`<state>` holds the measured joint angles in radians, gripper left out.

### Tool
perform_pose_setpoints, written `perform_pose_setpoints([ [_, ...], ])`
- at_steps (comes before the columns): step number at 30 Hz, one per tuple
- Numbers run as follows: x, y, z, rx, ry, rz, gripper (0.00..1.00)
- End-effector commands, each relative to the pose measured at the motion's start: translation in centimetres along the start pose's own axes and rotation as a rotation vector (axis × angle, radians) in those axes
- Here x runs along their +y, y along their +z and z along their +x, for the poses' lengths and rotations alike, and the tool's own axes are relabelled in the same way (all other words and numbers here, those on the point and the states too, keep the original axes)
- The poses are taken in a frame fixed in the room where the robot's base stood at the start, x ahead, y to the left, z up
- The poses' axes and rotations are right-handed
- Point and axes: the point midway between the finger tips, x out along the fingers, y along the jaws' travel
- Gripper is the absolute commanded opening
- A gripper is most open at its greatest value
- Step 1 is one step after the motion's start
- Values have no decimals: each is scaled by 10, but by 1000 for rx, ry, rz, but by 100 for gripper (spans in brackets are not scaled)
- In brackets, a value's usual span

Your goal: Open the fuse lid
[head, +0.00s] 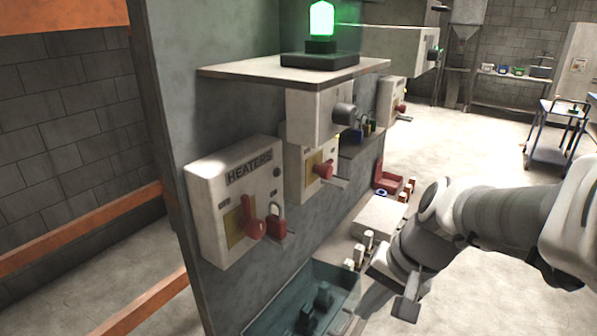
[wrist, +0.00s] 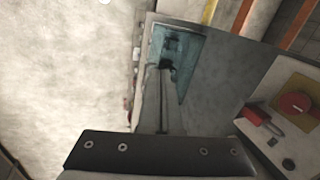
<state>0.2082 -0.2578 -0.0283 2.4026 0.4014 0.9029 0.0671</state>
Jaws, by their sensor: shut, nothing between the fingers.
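A clear teal box-like cover (head: 318,285) sits low on the grey panel, with dark parts showing through it; I take it for the fuse lid, and it looks closed. It also shows in the wrist view (wrist: 183,52), at the upper middle. My gripper (head: 404,306) is low at the right of the cover in the head view, apart from it. It is shut with nothing in it.
A white HEATERS switch box (head: 235,200) with a red handle and red padlock is above the cover. More switch boxes (head: 312,165) and a shelf (head: 290,68) with a lit green lamp (head: 321,20) stick out from the panel. Small white blocks (head: 360,248) stand near my arm.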

Motion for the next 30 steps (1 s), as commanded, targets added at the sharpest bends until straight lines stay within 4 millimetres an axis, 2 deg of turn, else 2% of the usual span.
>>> perform_pose_setpoints([
  [1,5,-6,13,-39,-19,84,0],
  [8,20,-33,61,-177,-132,463,0],
  [14,43,-60,104,-270,-232,809,0],
  [24,107,-100,179,-368,-393,1392,0],
  [30,135,-110,206,-386,-447,1595,0],
])
